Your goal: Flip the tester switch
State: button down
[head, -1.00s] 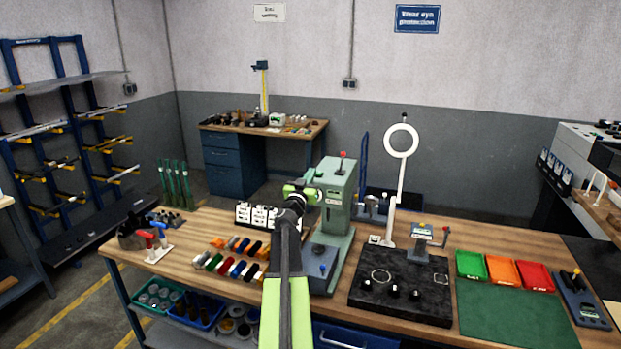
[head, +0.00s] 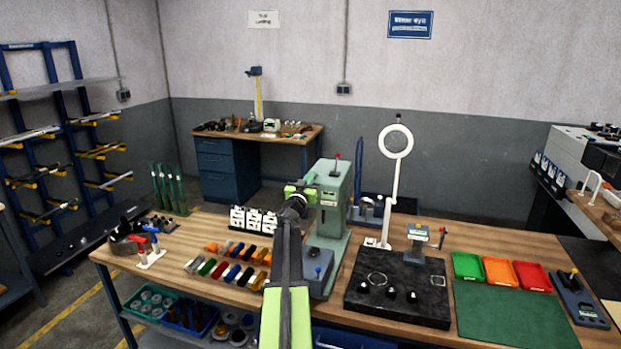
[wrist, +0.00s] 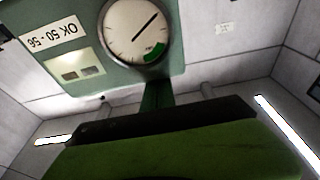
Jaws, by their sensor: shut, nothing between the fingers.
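The tester is most likely the tall green machine (head: 333,215) in the middle of the bench, with a red-tipped lever (head: 337,158) on top. I cannot tell which part is the switch. My gripper (head: 300,191) is at the upper left of the machine, overlapping its edge in the head view. It is shut and empty. Contact with the machine cannot be told.
A blue-knobbed grey-blue unit (head: 318,268) stands below the machine. A black slab (head: 398,290), a ring-shaped lamp (head: 396,141) and coloured trays (head: 500,272) stand right. The green mat (head: 510,318) is clear.

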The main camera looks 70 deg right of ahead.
jog(key=shift+r+p, duration=0.4)
jog(key=shift+p, duration=0.4)
jog(key=r+p, duration=0.2)
jog(key=a+r+p, duration=0.1)
jog(key=r+p, duration=0.1)
jog(key=shift+w+r, duration=0.1)
jog(key=a+f+b, duration=0.5)
jog(key=a, duration=0.3)
jog(key=shift+s+a+f, duration=0.3)
jog(key=shift+s+a, duration=0.05)
jog(key=shift+s, duration=0.05)
